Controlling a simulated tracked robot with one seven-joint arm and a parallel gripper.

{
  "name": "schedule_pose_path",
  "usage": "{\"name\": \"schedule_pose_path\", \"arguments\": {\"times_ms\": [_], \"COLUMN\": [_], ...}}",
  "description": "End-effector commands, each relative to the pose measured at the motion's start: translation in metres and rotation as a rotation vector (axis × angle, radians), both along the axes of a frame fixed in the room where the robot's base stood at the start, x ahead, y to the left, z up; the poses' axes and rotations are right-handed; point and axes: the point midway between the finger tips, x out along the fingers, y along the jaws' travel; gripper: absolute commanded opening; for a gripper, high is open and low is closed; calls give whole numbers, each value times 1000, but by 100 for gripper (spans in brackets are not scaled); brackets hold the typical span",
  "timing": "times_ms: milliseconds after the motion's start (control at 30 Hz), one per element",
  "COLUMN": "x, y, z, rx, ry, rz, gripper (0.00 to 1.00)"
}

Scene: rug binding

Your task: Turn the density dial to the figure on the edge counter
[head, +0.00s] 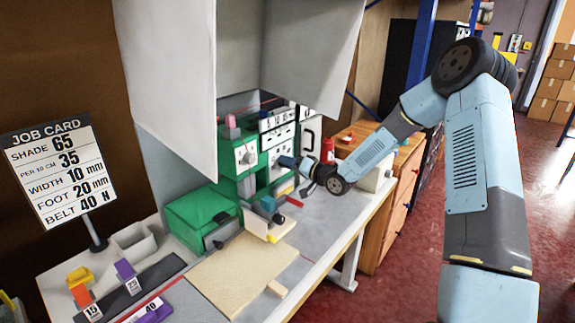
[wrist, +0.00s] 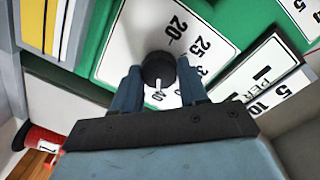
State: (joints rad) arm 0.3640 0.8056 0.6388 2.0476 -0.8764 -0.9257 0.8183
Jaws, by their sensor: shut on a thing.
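The density dial is a dark round knob (wrist: 158,68) with a white pointer mark, on a white scale plate (wrist: 150,28) marked 20, 25 and 40, with another figure partly hidden. The pointer faces down in the wrist view, towards the 40. My gripper (wrist: 162,80) is shut on the knob, one finger on each side. In the head view my gripper (head: 288,162) reaches the front of the green machine (head: 228,168) and hides the knob. A white panel (wrist: 268,85) beside the scale reads 5, 10 and PER; I cannot tell whether this is the edge counter.
A job card (head: 52,165) at left reads per 10 cm 35, among other figures. Another white dial plate (head: 245,155) is left of my gripper. A beige board (head: 235,275) lies in front. A grey hood (head: 175,60) hangs above.

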Motion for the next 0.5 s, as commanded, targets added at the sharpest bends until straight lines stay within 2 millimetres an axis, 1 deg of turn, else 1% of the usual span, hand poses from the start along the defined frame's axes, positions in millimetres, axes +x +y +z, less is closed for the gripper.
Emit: {"name": "schedule_pose_path", "arguments": {"times_ms": [33, 200, 233, 400, 500], "x": [4, 4, 4, 3, 2], "y": [-6, -7, -7, -5, -4], "z": [0, 0, 0, -1, -1], "rx": [-1, -2, -2, -2, -2], "ry": [-1, -1, -1, 0, 0], "rz": [-13, -13, -13, -10, -7], "gripper": [12, 12, 44, 60, 68]}}
